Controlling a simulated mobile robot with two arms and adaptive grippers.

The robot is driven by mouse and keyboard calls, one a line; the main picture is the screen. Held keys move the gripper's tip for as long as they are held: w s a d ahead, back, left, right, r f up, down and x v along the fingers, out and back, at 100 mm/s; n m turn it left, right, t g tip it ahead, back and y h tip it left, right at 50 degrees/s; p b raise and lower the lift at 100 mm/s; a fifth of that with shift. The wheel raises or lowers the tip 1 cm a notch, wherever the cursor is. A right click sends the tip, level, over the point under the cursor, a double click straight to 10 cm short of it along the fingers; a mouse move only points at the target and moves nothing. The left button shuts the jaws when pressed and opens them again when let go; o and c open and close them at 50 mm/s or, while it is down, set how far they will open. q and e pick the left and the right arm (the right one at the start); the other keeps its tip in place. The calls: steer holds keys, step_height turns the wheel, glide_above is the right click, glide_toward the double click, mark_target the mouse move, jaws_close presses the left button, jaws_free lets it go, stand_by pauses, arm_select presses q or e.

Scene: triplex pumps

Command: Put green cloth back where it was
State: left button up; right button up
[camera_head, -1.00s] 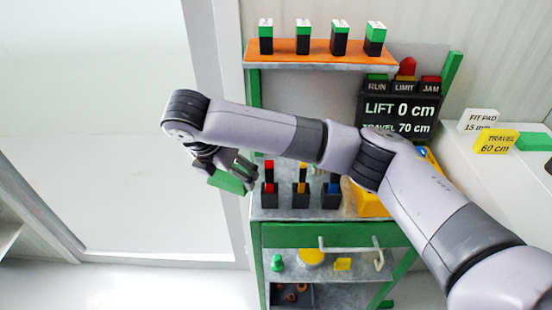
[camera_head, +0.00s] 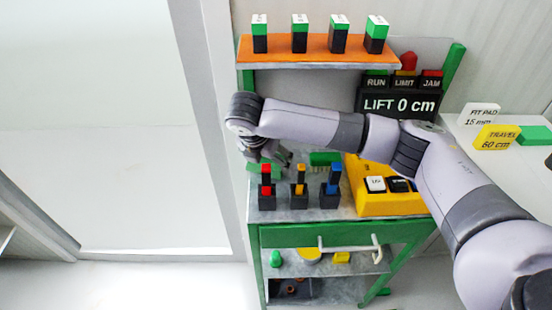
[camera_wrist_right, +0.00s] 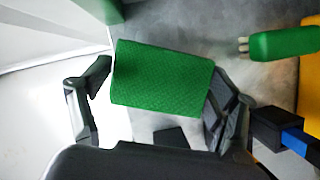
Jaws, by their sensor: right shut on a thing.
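The green cloth (camera_wrist_right: 162,78) is a flat, textured rectangle between the fingers of my right gripper (camera_wrist_right: 166,76) in the right wrist view. In the head view, my right gripper (camera_head: 270,158) is over the back left part of the grey bench top, behind the red-topped black block. Only a little of the cloth (camera_head: 252,168) shows there, beneath the gripper. The wrist view shows grey bench surface behind the cloth; I cannot tell whether the cloth touches it. My left gripper is not in view.
Black blocks with red, yellow and blue parts (camera_head: 299,190) stand along the bench front. A green brush-like thing (camera_wrist_right: 285,44) lies right of the cloth. A yellow control box (camera_head: 375,205) is at the right. An orange shelf (camera_head: 318,50) hangs above.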

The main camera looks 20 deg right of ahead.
steer(key=shift+d+f, duration=0.1)
steer(key=shift+d, duration=0.25)
steer(key=shift+w+d+f, duration=0.15)
steer(key=shift+d+f, duration=0.55)
steer(key=shift+d, duration=0.15)
steer(key=shift+w+d+f, duration=0.1)
steer(key=shift+d+f, duration=0.1)
steer(key=shift+f, duration=0.05)
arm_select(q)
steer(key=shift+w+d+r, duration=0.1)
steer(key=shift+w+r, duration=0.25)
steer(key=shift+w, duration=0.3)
arm_select(e)
steer(key=o, duration=1.1)
steer(key=shift+f+p, duration=0.1)
steer(key=shift+p, duration=0.2)
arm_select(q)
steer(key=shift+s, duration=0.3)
arm_select(e)
steer(key=shift+a, duration=0.1)
